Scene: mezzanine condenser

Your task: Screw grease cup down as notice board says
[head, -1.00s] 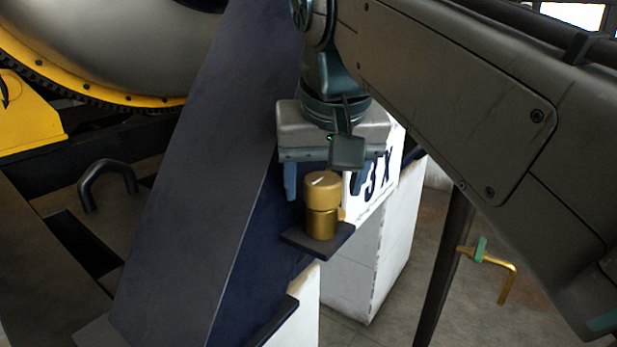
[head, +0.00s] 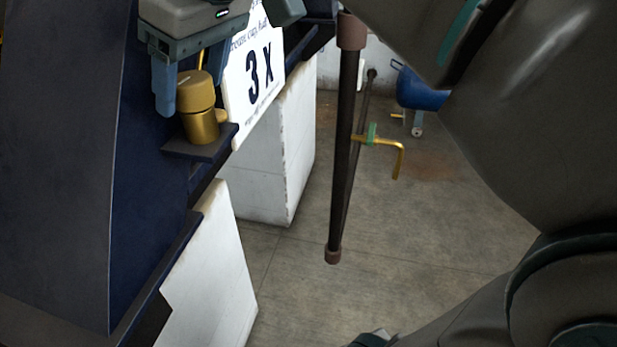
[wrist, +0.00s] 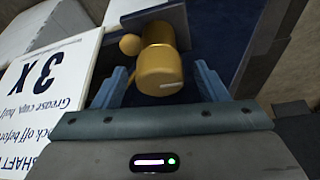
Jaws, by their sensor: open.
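The brass grease cup (head: 196,92) stands upright on a small dark ledge (head: 196,151) on the side of the dark blue frame. In the wrist view its round cap (wrist: 160,74) has a white line on its face. My gripper (head: 190,80) is open, with its blue fingers around the cap. In the wrist view the fingers (wrist: 160,84) stand on either side of the cap, with gaps showing. The white notice board (head: 238,98) beside the cup reads "3 X" in large print, with "grease cup, half" in smaller print. The gripper body hides part of the text.
White blocks (head: 272,165) stand under the frame. A dark vertical post (head: 342,150) stands to the right, with a bent brass handle (head: 385,142) beside it. A blue tank-like object (head: 422,93) is farther back. The floor (head: 400,240) between is clear.

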